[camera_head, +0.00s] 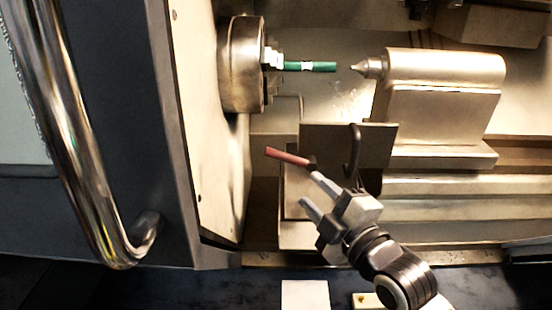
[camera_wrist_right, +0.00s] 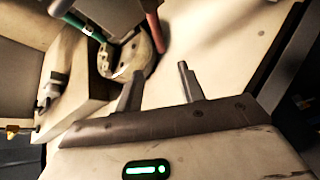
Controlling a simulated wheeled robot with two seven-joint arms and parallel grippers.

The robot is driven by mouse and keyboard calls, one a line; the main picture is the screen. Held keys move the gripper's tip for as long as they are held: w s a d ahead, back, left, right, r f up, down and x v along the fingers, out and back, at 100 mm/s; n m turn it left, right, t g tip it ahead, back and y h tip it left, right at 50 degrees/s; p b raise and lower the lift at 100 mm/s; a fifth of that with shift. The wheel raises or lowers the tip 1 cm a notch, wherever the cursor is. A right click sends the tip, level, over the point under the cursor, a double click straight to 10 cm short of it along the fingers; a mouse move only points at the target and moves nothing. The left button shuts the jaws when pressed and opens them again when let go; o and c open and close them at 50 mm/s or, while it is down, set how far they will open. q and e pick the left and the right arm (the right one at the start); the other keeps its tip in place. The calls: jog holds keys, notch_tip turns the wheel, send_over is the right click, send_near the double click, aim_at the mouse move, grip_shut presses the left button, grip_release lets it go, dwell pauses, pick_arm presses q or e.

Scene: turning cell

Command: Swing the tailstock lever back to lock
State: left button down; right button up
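A lever with a red grip (camera_head: 288,157) and a dark hub stands in front of the dark plate below the tailstock; its red grip also shows at the top of the right wrist view (camera_wrist_right: 153,32). The tailstock (camera_head: 445,70) is at upper right, its pointed centre (camera_head: 371,66) facing left. My right gripper (camera_head: 309,188) is just below the lever's hub end. Its two fingers are apart with nothing between them, as the right wrist view (camera_wrist_right: 160,82) shows. Whether a finger touches the lever I cannot tell. My left gripper is not in view.
A green bar (camera_head: 312,67) with a white band sits in the chuck (camera_head: 242,64), its free end short of the centre. A dark hooked rod (camera_head: 353,150) rises by the dark plate (camera_head: 345,135). A shiny door handle (camera_head: 70,130) is at left.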

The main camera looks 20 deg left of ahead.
aim_at(279, 157)
jog(key=x, duration=1.4)
jog(key=shift+f, duration=0.1)
jog(key=shift+w+a+b, duration=0.3)
jog(key=shift+w, duration=0.05)
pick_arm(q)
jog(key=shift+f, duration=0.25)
